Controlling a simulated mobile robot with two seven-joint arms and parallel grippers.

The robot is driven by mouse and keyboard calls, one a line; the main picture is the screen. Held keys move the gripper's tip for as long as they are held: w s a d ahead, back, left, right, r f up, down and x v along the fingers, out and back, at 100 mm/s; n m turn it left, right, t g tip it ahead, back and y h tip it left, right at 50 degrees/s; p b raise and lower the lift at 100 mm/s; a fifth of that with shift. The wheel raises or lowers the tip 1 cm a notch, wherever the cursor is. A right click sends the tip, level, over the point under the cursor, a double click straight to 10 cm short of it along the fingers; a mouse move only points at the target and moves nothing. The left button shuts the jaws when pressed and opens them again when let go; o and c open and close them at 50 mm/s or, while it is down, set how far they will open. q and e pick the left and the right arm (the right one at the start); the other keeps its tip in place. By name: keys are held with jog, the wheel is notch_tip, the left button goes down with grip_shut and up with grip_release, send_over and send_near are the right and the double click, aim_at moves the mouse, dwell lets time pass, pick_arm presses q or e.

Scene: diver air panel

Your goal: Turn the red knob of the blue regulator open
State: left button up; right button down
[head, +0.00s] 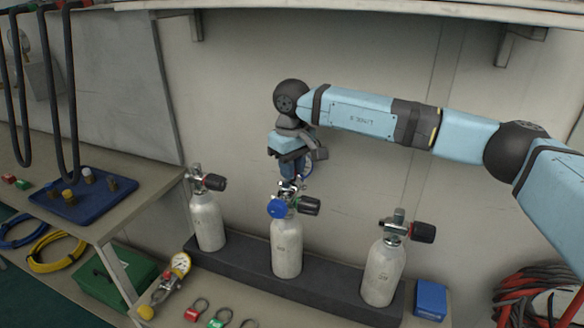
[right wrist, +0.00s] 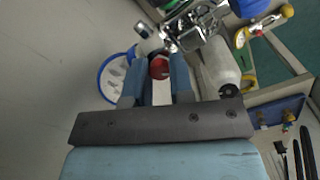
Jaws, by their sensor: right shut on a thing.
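The blue regulator (head: 277,208) shows its round blue cover at the valve of the middle cylinder (head: 287,248). My right gripper (head: 292,180) reaches down from above, just over that valve. In the right wrist view, its two blue fingers (right wrist: 159,82) are shut on the red knob (right wrist: 160,67), which sits between the fingertips. A blue-rimmed gauge (right wrist: 112,78) is beside the fingers there. It also shows partly behind the gripper in the head view (head: 307,171). The knob is hidden in the head view. My left gripper is not in view.
A left cylinder (head: 207,221) and a right cylinder (head: 383,272) stand in the dark rack (head: 335,287) on either side. A yellow-rimmed gauge (head: 181,263) lies in front. A blue tray (head: 87,198) is on the left bench. The wall is close behind.

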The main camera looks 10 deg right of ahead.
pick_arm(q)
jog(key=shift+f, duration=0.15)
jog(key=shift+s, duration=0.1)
pick_arm(e)
jog(key=c, duration=1.3)
grip_release()
jog(key=shift+o, duration=0.2)
pick_arm(q)
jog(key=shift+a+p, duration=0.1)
jog(key=shift+p, duration=0.4)
pick_arm(e)
notch_tip(320, 180, up, 12)
